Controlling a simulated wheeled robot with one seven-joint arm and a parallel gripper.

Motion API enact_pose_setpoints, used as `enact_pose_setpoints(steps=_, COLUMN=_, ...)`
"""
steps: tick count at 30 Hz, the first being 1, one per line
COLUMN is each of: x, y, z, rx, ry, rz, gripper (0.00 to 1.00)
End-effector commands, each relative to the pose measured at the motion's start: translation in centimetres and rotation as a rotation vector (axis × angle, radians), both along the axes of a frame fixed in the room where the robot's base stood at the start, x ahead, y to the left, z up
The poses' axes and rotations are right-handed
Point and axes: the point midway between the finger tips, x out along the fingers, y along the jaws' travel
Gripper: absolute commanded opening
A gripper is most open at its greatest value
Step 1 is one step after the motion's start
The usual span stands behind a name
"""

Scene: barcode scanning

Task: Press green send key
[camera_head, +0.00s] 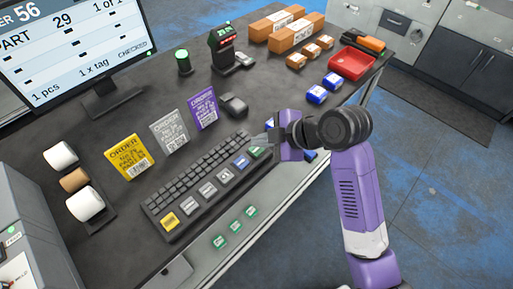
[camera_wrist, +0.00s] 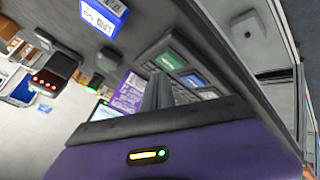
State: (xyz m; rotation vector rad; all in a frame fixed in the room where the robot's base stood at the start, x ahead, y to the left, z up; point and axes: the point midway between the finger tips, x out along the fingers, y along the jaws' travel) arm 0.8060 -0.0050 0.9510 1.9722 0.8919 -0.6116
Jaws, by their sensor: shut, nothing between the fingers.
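The green send key (camera_head: 257,153) is at the right end of the row of large keys on the black keyboard (camera_head: 188,188). It also shows in the wrist view (camera_wrist: 171,60), just beyond my fingertips. A blue key (camera_head: 241,161) sits beside it on the left. My gripper (camera_head: 261,141) is shut and empty, at the keyboard's right end, close to the green key. I cannot tell whether the fingertips touch it. The fingers also show in the wrist view (camera_wrist: 157,92).
Blue-and-white boxes lie near the arm.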

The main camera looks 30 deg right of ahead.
Motion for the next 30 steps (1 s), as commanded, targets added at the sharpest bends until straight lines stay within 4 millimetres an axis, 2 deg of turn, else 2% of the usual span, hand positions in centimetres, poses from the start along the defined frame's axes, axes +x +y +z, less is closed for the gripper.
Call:
enact_pose_setpoints(steps=16, x=0.00, y=0.00, z=-0.02, rx=0.000, ry=0.000, rz=0.000, gripper=0.00)
enact_pose_setpoints(steps=30, x=-0.01, y=0.00, z=-0.84, rx=0.000, ry=0.000, rz=0.000, gripper=0.00)
